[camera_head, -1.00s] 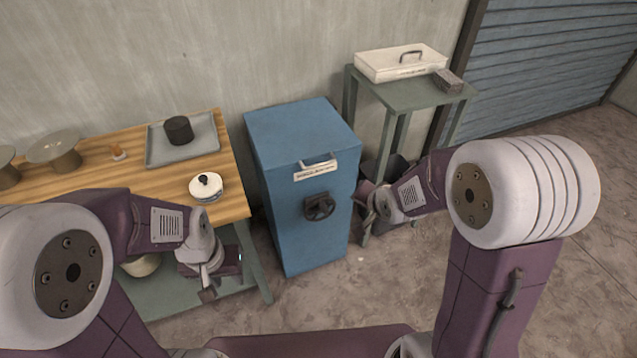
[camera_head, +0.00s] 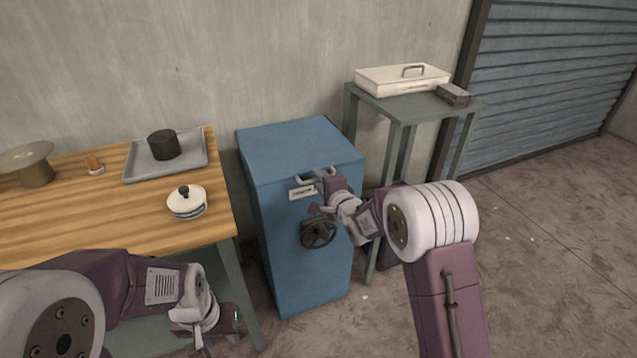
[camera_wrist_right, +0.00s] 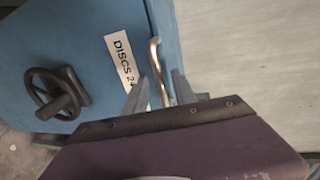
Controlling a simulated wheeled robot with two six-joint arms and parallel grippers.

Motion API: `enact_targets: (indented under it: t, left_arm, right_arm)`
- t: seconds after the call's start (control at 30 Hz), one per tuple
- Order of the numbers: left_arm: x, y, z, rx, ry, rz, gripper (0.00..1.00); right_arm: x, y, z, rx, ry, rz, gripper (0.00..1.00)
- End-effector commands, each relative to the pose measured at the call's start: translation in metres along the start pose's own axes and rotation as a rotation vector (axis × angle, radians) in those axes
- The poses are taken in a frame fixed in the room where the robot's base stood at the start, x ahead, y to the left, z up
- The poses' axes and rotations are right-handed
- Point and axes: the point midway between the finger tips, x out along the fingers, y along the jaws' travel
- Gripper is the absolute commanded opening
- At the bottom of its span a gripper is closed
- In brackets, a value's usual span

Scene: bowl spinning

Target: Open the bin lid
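The blue bin (camera_head: 305,150) stands between the table and the stand, and its top looks closed. A pale metal handle (camera_head: 312,172) and a white label are at its top front edge. A dark handwheel (camera_head: 318,232) is on its front. In the right wrist view, the bin's handle (camera_wrist_right: 156,72) lies between the two parted fingers of my right gripper (camera_wrist_right: 160,92). The gripper is open around the handle; I cannot tell if it touches. In the head view my right gripper (camera_head: 324,180) is at the handle and partly hides it. My left gripper (camera_head: 203,338) hangs at the table's front right.
The wooden table (camera_head: 120,232) on the left holds a white lidded pot (camera_head: 187,203), a grey tray (camera_head: 190,165) with a black cylinder, and a brown bowl-like stand (camera_head: 30,160). A white box (camera_head: 400,80) sits on a green stand (camera_head: 405,108) at right. Floor at right is clear.

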Motion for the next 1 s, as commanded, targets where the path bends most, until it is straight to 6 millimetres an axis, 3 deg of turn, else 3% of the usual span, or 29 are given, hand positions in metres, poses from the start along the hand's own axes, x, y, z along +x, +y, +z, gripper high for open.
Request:
enact_targets:
  t: [0.1,0.33,0.37,0.47,0.5,1.0]
  left_arm:
    - [0.0021,0.0,0.0002,0.0,0.0,0.0,0.36]
    - [0.0018,0.0,0.0002,0.0,0.0,0.0,0.36]
    - [0.0018,0.0,0.0002,0.0,0.0,0.0,0.36]
    - [0.0018,0.0,0.0002,0.0,0.0,0.0,0.36]
    - [0.0018,0.0,0.0002,0.0,0.0,0.0,0.36]
    - [0.0019,0.0,0.0002,0.0,0.0,0.0,0.36]
  right_arm:
    - [0.0092,0.0003,0.0001,0.0,0.0,0.0,0.33]
    - [0.0106,0.0001,0.0001,-0.001,0.0,0.001,0.33]
    - [0.0105,0.0,0.0001,-0.001,0.0,0.001,0.3]
    - [0.0104,0.0,0.0001,-0.001,0.0,0.001,0.02]
    - [0.0104,0.0,0.0001,-0.001,0.0,0.001,0.0]
    - [0.0102,0.0003,0.0001,-0.001,0.0,0.002,0.0]
